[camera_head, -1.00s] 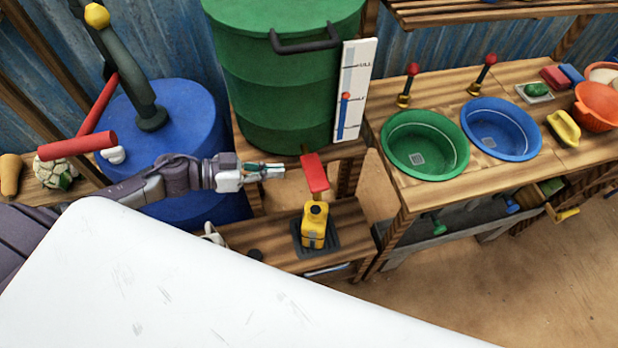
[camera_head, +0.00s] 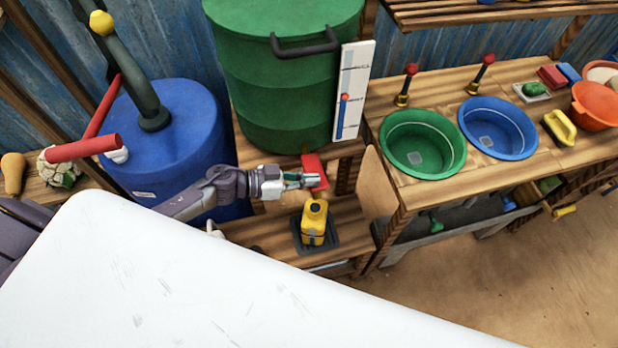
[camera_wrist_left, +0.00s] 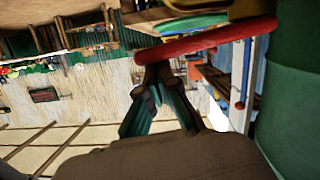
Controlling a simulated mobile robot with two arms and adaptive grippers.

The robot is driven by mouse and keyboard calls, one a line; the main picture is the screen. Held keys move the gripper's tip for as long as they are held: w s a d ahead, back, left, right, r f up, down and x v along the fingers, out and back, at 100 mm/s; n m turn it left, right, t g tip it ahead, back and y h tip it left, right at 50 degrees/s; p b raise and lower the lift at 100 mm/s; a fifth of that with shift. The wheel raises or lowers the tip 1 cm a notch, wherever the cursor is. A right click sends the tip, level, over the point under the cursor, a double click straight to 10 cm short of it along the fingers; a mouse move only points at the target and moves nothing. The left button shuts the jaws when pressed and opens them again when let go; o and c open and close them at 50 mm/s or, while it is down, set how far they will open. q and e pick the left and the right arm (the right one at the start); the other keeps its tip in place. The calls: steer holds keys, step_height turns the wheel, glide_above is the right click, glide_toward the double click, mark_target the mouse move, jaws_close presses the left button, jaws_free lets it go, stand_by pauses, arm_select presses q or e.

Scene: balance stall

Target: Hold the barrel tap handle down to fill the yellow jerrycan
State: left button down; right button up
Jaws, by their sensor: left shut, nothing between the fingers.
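The red tap handle (camera_head: 315,166) sticks out below the green barrel (camera_head: 285,110). The yellow jerrycan (camera_head: 313,228) stands upright on a dark mat on the low shelf beneath it. My left gripper (camera_head: 312,181) is shut and empty at the handle, covering part of it in the head view. In the left wrist view the red handle (camera_wrist_left: 205,40) runs across just beyond the fingertips (camera_wrist_left: 160,72). I cannot tell whether they touch it. The tap outlet and any water flow do not show. My right gripper is not in view.
The level gauge (camera_head: 353,92) stands at the barrel's right. A blue drum (camera_head: 178,130) with a red-handled pump is on the left. Green (camera_head: 408,172) and blue basins sit on the right counter. A large white surface (camera_head: 170,290) fills the foreground.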

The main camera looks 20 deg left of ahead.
arm_select(q)
steer(key=shift+s+d+f+m+t+b, duration=0.1)
steer(key=shift+s+f+m+t+b, duration=0.15)
steer(key=shift+f+m, duration=0.3)
steer(key=shift+d+f+m+t+b, duration=0.15)
steer(key=shift+f+m+b, duration=0.25)
steer(key=shift+f, duration=0.2)
steer(key=shift+a+f+y, duration=0.1)
steer(key=shift+f+y, duration=0.2)
steer(key=shift+f, duration=0.3)
steer(key=shift+s, duration=0.15)
steer(key=shift+s+f, duration=0.1)
steer(key=shift+f, duration=0.15)
stand_by(0.9)
steer(key=shift+r, duration=0.15)
stand_by(1.1)
